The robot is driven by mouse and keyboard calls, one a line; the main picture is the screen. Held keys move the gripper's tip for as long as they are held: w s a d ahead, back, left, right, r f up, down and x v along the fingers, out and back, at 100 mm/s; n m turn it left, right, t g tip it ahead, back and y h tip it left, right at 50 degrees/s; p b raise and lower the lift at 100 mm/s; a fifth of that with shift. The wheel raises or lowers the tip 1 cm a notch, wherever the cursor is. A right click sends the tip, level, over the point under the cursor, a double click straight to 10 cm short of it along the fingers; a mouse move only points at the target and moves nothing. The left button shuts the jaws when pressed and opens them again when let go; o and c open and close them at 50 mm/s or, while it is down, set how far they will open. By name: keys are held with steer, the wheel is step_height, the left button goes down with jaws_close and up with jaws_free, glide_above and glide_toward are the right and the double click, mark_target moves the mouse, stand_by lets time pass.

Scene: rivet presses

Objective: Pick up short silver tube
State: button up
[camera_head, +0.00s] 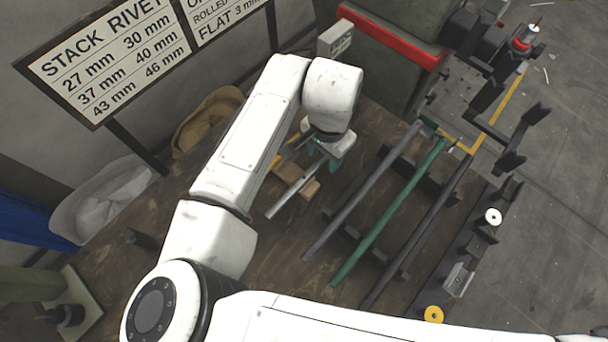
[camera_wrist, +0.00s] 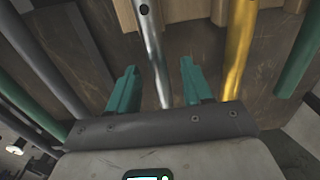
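The short silver tube (camera_head: 284,203) lies on the wooden bench in the head view, its far part hidden under my arm's end. In the wrist view the silver tube (camera_wrist: 152,40) runs between the two teal fingers of my gripper (camera_wrist: 159,68). The fingers are spread with a gap on each side of the tube, so my gripper is open and not closed on it. My gripper (camera_head: 325,157) also shows in the head view, low over the far part of the tube. I cannot tell its exact height above the tube.
A gold tube (camera_wrist: 239,45) lies just right of the silver one. Wooden blocks (camera_head: 311,189) are beside the tube. Long grey (camera_head: 362,193), green (camera_head: 390,211) and dark (camera_head: 420,232) bars lie on supports to the right. A sign (camera_head: 110,60) stands behind, left.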

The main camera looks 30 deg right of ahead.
jaws_close()
stand_by(0.5)
